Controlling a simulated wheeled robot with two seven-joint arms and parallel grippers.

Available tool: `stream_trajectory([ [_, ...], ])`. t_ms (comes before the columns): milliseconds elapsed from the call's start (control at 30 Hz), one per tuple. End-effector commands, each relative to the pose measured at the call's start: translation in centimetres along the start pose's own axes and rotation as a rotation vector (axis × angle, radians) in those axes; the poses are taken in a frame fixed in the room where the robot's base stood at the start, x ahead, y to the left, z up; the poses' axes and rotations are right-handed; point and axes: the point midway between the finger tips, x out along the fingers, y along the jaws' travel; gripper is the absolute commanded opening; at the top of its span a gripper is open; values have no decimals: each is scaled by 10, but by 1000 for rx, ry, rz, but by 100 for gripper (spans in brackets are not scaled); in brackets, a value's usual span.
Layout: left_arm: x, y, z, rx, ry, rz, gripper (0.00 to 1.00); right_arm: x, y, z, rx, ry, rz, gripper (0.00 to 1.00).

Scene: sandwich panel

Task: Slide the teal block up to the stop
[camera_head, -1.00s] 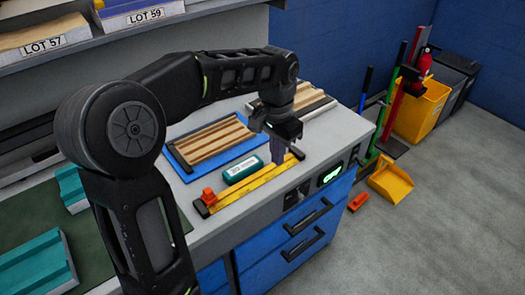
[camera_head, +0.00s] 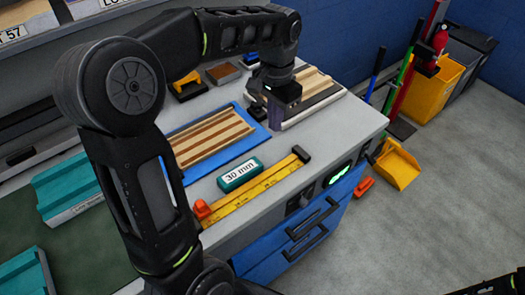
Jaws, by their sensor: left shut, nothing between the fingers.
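The teal block (camera_head: 240,175), labelled 30 mm, lies on the grey bench just behind the yellow ruler rail (camera_head: 255,188). An orange piece (camera_head: 202,209) sits at the rail's left end and a black end piece (camera_head: 301,153) at its right end. The block is apart from both; which one is the stop, I cannot tell. My left gripper (camera_head: 277,122) points down behind the rail's right part, near the blue tray's right corner. It is shut and empty, apart from the block. My right gripper does not show.
A blue tray (camera_head: 190,178) with a striped wood panel lies behind the block. Another striped panel (camera_head: 318,88) lies at the back right. Teal fixtures (camera_head: 68,185) stand on the green mat at left. The bench edge runs in front of the rail.

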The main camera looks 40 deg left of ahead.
Motion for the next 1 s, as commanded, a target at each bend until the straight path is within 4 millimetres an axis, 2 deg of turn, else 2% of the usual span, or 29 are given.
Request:
stream_trajectory([
  [167, 6, 0, 0, 0, -2, 0, 0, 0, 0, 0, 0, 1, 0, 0],
  [333, 23, 0, 1, -1, -4, 1, 0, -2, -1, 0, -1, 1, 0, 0],
  [733, 100, 0, 1, 0, -5, 2, 0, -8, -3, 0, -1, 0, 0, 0],
  [900, 98, 0, 26, -2, -1, 1, 0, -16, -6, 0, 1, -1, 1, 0],
  [1000, 99, 0, 35, -1, -1, 0, 0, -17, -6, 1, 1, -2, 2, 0],
])
